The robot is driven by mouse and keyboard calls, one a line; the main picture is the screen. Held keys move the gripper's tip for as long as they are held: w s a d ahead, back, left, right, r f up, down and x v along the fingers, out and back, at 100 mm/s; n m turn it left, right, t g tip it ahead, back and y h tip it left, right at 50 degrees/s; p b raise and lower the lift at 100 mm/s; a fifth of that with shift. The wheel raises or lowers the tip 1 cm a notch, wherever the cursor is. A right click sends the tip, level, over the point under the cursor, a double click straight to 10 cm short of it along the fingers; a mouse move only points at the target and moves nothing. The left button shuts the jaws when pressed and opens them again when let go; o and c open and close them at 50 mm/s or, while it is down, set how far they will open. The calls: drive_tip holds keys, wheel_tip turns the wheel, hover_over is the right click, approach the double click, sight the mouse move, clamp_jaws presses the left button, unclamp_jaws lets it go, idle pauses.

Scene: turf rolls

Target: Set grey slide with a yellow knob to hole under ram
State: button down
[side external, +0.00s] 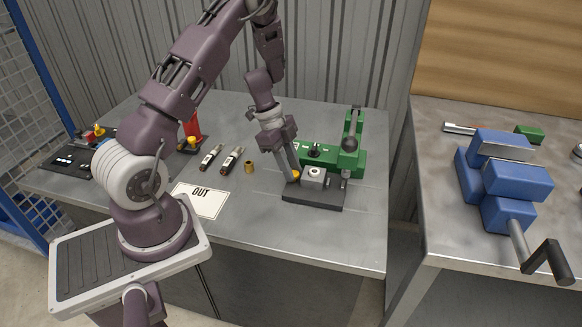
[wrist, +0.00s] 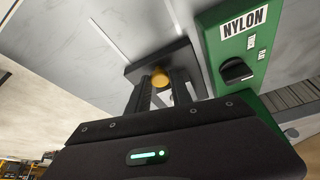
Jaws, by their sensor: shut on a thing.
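The grey slide (side external: 314,176) sits on the dark base (side external: 314,199) of the green press (side external: 336,160), with a round hole in its top. Its yellow knob (side external: 295,175) is at its left end. In the wrist view the knob (wrist: 160,77) shows between the fingertips. My gripper (side external: 293,173) points down and is shut on the knob. The ram (side external: 346,173) seems to be the part at the right of the slide, under the press head. I cannot tell how the hole lines up with it. In the wrist view my fingers hide most of the slide.
The green housing with a NYLON label (wrist: 243,22) and a black dial (wrist: 236,70) stands close beside my gripper. A brass cup (side external: 249,168), two dark tools (side external: 229,160) and an OUT card (side external: 201,199) lie to the left. A blue vise (side external: 505,180) is on the right bench.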

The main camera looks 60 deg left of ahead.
sight(329, 184)
drive_tip(key=shift+w, duration=0.1)
idle(0.3)
drive_tip(key=w+d, duration=0.6)
drive_tip(key=shift+w+d+r, duration=0.1)
drive_tip(key=c, duration=1.4)
unclamp_jaws()
drive_tip(key=shift+c, duration=0.2)
drive_tip(key=shift+v, duration=3.55)
